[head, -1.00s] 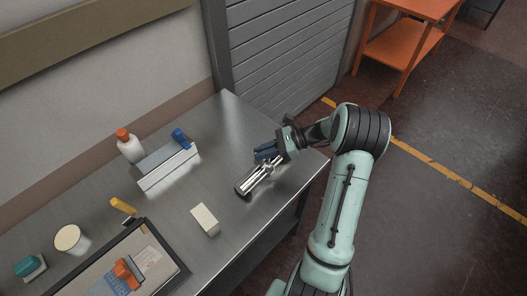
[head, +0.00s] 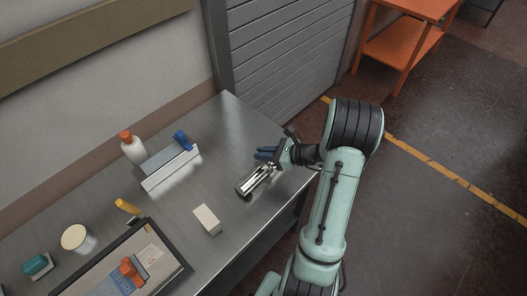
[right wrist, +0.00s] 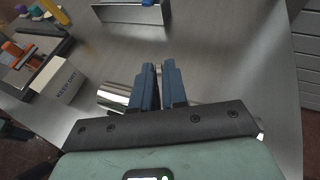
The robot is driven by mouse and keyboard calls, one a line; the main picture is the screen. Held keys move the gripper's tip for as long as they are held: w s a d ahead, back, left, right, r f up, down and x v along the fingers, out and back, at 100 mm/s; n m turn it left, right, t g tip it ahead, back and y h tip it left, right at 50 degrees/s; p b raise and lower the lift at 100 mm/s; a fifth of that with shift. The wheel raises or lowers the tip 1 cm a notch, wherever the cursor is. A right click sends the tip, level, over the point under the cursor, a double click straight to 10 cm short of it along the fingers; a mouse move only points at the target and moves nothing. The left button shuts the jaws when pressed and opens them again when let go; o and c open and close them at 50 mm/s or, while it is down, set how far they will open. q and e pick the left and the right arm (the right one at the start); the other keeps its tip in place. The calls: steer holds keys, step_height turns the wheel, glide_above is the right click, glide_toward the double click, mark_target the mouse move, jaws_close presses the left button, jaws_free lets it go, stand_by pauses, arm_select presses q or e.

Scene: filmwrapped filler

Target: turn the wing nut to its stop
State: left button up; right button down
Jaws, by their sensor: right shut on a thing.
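My right gripper (head: 264,153) has dark blue fingers and reaches in from the right, over the far end of a shiny metal cylinder (head: 250,184) lying on the steel bench. In the right wrist view the fingers (right wrist: 160,88) are nearly together, with a narrow gap, and the cylinder (right wrist: 113,97) shows behind and left of them. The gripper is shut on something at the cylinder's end. I take this to be the wing nut, but the fingers hide it, so its angle cannot be read. My left gripper is not in view.
A white box (head: 207,219) lies close left of the cylinder. Behind are a grey block (head: 170,167) with a blue part and an orange-capped bottle (head: 133,149). A dark-rimmed tray (head: 170,243) is at lower left. The bench's right edge is near my arm.

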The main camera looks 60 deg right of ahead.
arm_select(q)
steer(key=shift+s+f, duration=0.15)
arm_select(e)
steer(key=shift+m+h, duration=1.2)
steer(key=shift+h, duration=0.2)
steer(key=c, duration=1.2)
jaws_free()
steer(key=shift+c, duration=0.2)
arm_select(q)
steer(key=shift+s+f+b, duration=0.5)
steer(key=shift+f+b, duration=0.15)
arm_select(e)
steer(key=v, duration=1.3)
steer(key=shift+s, duration=0.2)
steer(key=shift+a+f, duration=0.1)
